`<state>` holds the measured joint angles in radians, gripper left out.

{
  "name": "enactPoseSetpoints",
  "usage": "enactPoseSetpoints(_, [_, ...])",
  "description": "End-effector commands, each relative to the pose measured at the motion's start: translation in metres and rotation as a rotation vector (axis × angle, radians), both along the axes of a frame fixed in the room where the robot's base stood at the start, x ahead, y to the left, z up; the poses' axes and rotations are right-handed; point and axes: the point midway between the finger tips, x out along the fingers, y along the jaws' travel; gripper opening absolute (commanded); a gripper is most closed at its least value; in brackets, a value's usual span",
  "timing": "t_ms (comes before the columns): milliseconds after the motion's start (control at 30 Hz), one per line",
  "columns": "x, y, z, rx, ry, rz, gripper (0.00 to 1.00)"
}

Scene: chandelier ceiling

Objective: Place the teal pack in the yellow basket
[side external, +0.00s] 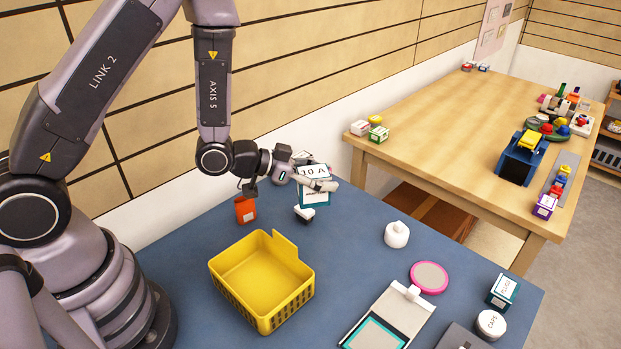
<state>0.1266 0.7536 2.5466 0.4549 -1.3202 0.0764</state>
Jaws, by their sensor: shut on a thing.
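My gripper (322,186) is at the back of the blue table, shut on a teal pack (314,199) with a white label reading "10 A". The fingers cover part of the pack. I cannot tell for sure whether its bottom touches the table. The yellow basket (305,290) stands to the left and nearer the camera, and its inside looks empty. Another teal and white box (503,291) stands at the right edge of the table.
An orange box (245,209) stands behind the basket. A white object (304,214) lies by the held pack. A white lidded jar (397,234), a pink-rimmed disc (429,277), a scale-like device (385,322) and a round white tin (490,324) are to the right.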

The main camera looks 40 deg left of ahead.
Motion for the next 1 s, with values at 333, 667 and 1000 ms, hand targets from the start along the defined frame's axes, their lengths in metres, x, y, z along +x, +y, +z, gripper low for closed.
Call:
enactPoseSetpoints(333, [-0.072,-0.01,0.004,0.001,-0.001,-0.558,0.2])
enactPoseSetpoints(667, [-0.137,0.007,0.008,0.001,0.001,-0.927,0.19])
enactPoseSetpoints(1000, [-0.144,0.008,-0.053,-0.005,0.006,-0.964,0.19])
